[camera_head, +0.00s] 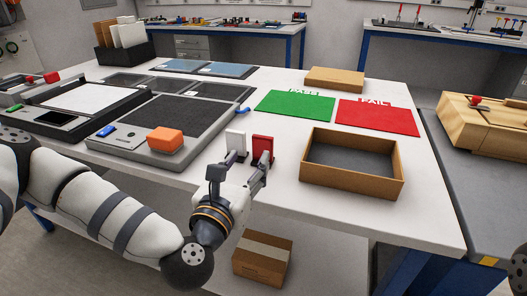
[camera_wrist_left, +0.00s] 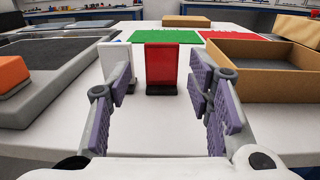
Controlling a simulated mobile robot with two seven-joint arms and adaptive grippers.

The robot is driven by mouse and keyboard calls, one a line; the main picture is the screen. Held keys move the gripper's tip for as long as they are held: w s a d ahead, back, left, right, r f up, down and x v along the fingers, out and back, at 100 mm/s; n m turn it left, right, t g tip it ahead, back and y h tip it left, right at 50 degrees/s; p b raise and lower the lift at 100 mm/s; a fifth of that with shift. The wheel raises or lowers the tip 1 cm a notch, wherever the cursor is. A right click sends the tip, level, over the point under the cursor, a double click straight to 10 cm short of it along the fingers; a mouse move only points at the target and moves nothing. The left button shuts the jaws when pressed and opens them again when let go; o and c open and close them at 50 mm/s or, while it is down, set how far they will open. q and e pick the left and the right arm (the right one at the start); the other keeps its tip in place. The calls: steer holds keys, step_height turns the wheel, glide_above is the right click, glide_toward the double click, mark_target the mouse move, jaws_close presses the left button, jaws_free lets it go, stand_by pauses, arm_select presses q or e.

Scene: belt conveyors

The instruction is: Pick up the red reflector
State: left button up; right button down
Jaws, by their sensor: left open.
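The red reflector (camera_head: 262,147) is an upright red plate on a small dark base on the white table. A similar white plate (camera_head: 236,141) stands just to its left. My left gripper (camera_head: 248,168) is open and empty in front of the red reflector. In the left wrist view the red reflector (camera_wrist_left: 162,66) stands beyond and between the two open fingers (camera_wrist_left: 160,95), apart from both. The white plate (camera_wrist_left: 108,58) is partly hidden behind the left finger. My right gripper does not show in either view.
An open cardboard box (camera_head: 352,180) stands to the right of the reflector. An orange block (camera_head: 165,140) sits on a dark tray device (camera_head: 125,140) to the left. Green (camera_head: 296,105) and red (camera_head: 376,118) mats lie behind.

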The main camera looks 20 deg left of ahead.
mark_target(262, 138)
arm_select(q)
steer(key=w, duration=0.8)
steer(key=shift+w+d+r, duration=0.15)
steer(key=shift+w+r, duration=0.05)
steer(key=shift+w, duration=0.2)
steer(key=c, duration=0.8)
